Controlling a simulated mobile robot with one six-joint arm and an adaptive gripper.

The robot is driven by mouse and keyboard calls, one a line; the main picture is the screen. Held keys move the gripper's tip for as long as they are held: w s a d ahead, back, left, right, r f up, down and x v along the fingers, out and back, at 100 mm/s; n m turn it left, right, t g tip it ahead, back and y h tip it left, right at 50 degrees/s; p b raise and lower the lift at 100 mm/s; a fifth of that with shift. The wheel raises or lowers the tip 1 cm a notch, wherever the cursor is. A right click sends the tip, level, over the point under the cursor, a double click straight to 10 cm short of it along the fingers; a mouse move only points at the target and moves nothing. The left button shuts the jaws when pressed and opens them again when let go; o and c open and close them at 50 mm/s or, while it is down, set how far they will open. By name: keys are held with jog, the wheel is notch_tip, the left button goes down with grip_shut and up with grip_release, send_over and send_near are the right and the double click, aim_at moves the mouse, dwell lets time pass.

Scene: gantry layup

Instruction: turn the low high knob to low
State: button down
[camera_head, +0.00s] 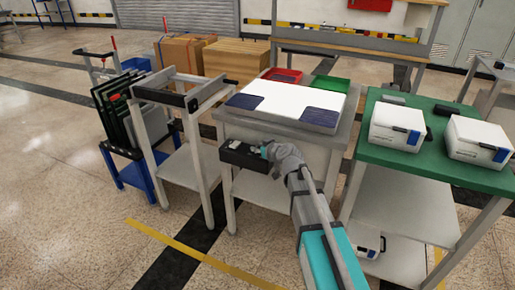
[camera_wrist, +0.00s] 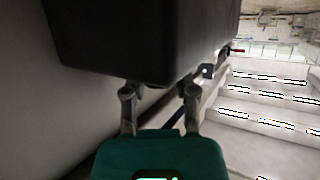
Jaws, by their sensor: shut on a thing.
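A black control box (camera_head: 236,153) is mounted at the front edge of the middle white-topped table (camera_head: 290,104). In the wrist view its dark body (camera_wrist: 140,40) fills the upper left and middle. My gripper (camera_head: 266,150) is at the right part of the box's front in the head view. In the wrist view my gripper (camera_wrist: 159,90) has its two fingers spread a little apart, their tips at the box's lower edge. They are shut on the low high knob, which the fingertips and box mostly hide. Its pointer and markings cannot be read.
A green-topped table (camera_head: 400,165) with white boxes stands on the right. An empty frame stand (camera_head: 190,95) is left of the middle table. A red tray (camera_head: 283,75) and a green tray (camera_head: 330,83) lie at the middle table's back. Floor in front is open.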

jog(key=shift+w+d+n+g+y, duration=0.1)
jog(key=shift+n+g+y, duration=1.1)
jog(key=shift+n+g, duration=0.35)
jog(key=shift+n+g+y, duration=0.4)
jog(key=shift+n+g, duration=0.05)
jog(key=shift+n, duration=0.2)
jog(key=shift+f+g, duration=0.1)
jog(key=shift+g, duration=0.2)
jog(key=shift+c, duration=1.9)
grip_release()
